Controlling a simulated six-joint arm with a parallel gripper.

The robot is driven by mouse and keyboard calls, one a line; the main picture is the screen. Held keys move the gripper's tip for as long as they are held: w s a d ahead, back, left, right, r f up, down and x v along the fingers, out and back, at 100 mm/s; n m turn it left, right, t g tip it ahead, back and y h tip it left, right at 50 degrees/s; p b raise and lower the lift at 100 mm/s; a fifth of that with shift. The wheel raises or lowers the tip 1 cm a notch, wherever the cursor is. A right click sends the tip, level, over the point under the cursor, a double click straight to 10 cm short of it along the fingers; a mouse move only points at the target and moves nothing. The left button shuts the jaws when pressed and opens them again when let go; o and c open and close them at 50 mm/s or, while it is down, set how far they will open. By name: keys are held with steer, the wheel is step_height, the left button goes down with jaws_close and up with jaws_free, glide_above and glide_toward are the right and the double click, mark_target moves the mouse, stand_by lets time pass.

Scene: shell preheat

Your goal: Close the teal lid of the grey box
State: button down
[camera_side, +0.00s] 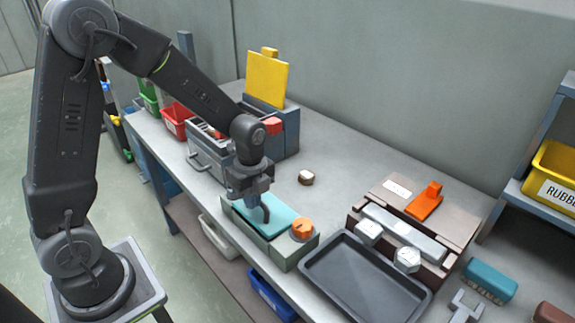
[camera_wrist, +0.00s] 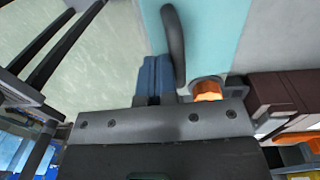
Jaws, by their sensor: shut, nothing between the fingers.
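The grey box (camera_side: 282,254) stands at the front edge of the bench in the side view. Its teal lid (camera_side: 278,216) looks level on the box top; I cannot tell whether it is fully seated. The lid also fills the upper middle of the wrist view (camera_wrist: 222,35). A dark curved handle (camera_side: 265,208) stands over the lid, and it shows in the wrist view (camera_wrist: 175,45). My gripper (camera_side: 240,196) is low over the lid. Its blue fingers (camera_wrist: 156,62) are shut and empty, close beside the handle; contact is unclear. An orange knob (camera_side: 302,228) sits at the box's right end.
A black tray (camera_side: 350,292) lies right of the box. Behind it stands a brown unit (camera_side: 458,222) with an orange lever (camera_side: 425,201). A grey drawer unit (camera_side: 205,163) and a yellow panel (camera_side: 266,80) stand behind my gripper. The bench middle is mostly clear around a small brown-white block (camera_side: 306,178).

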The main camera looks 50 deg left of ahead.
steer(key=shift+s+f, duration=0.9)
steer(key=shift+f, duration=0.25)
steer(key=shift+s+f, duration=0.25)
steer(key=shift+f, duration=0.5)
steer(key=shift+s+f, duration=0.25)
steer(key=shift+f, duration=0.45)
